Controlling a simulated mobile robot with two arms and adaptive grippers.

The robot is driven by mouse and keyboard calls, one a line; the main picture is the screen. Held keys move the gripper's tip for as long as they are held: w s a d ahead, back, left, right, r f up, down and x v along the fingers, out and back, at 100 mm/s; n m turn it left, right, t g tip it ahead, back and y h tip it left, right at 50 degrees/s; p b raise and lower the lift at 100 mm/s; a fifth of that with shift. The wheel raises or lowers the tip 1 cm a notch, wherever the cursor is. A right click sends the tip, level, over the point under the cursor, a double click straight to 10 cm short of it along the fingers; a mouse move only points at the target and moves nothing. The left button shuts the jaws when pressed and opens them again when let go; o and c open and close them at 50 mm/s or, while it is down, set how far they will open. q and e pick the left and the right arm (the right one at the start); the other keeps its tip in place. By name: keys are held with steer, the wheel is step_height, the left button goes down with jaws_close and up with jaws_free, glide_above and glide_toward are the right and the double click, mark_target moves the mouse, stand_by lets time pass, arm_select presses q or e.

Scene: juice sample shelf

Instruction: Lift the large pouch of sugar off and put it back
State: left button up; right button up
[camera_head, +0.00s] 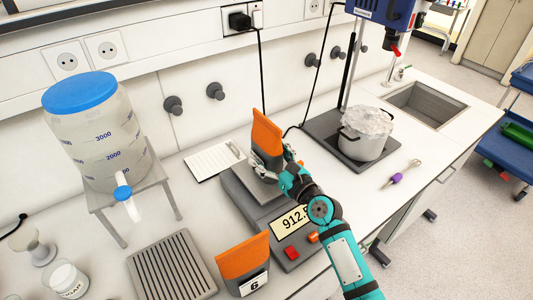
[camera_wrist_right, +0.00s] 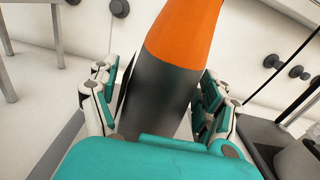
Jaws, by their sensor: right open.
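A tall pouch with an orange top and dark lower part (camera_head: 266,132) stands on the plate of the grey scale (camera_head: 238,190). It fills the middle of the right wrist view (camera_wrist_right: 165,85), slightly tilted there. My right gripper (camera_head: 268,160) is at the pouch's lower part, its fingers (camera_wrist_right: 158,95) open on either side of the dark body. The pouch's bottom is hidden by the gripper. My left gripper is not in view.
A second orange pouch (camera_head: 243,258) with a label 6 stands in front of the scale. A ribbed tray (camera_head: 172,268), a clear tank on a stand (camera_head: 100,130) and a sugar jar (camera_head: 68,280) are to the left. A notepad (camera_head: 214,160) lies behind.

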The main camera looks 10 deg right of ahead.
steer(key=shift+x, duration=0.85)
steer(key=shift+s, duration=0.1)
steer(key=shift+c, duration=0.6)
jaws_close()
steer(key=shift+r, duration=0.1)
